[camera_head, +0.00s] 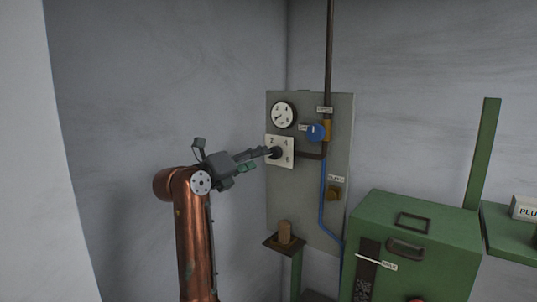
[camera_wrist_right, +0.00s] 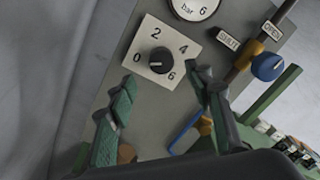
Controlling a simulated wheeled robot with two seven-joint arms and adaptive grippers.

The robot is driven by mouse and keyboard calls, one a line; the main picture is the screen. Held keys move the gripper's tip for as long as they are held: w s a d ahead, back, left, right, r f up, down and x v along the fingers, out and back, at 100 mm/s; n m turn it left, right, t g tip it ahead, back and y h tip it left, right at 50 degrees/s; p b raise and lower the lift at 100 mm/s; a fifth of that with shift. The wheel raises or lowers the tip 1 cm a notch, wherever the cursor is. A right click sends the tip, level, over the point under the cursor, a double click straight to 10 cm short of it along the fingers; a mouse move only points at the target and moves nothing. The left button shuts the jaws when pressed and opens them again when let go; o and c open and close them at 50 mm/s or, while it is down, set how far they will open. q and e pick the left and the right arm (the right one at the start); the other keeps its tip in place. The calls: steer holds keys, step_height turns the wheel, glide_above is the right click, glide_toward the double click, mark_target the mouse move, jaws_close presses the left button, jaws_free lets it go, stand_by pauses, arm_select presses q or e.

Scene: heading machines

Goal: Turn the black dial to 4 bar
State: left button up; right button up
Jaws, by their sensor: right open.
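The black dial (camera_wrist_right: 161,60) sits on a white square plate (camera_wrist_right: 149,41) marked 0, 2, 4 and 6. A small pale mark shows on the dial's left side, toward the 0, but it is too small to read surely. In the head view the dial (camera_head: 275,153) is at the tips of my right gripper (camera_head: 267,153). In the right wrist view my right gripper (camera_wrist_right: 163,80) is open. Its fingers stand apart, one on each side below the dial, and nothing is between them. Contact with the dial cannot be told. My left gripper is not in view.
A round bar gauge (camera_head: 283,115) is above the plate on the grey panel (camera_head: 310,205). A blue valve knob (camera_head: 315,132) with a brown pipe (camera_head: 329,60) is right of the dial. A green machine (camera_head: 450,240) stands at the lower right. The wall at left is bare.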

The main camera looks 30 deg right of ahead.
mark_target(272, 153)
steer(key=p+x, duration=0.1)
steer(key=x, duration=0.4)
steer(key=shift+d+r+p, duration=0.1)
steer(key=shift+d+p, duration=0.25)
steer(key=shift+w+d, duration=0.25)
steer(key=shift+d, duration=0.15)
steer(key=shift+c, duration=0.7)
steer(key=c, duration=1)
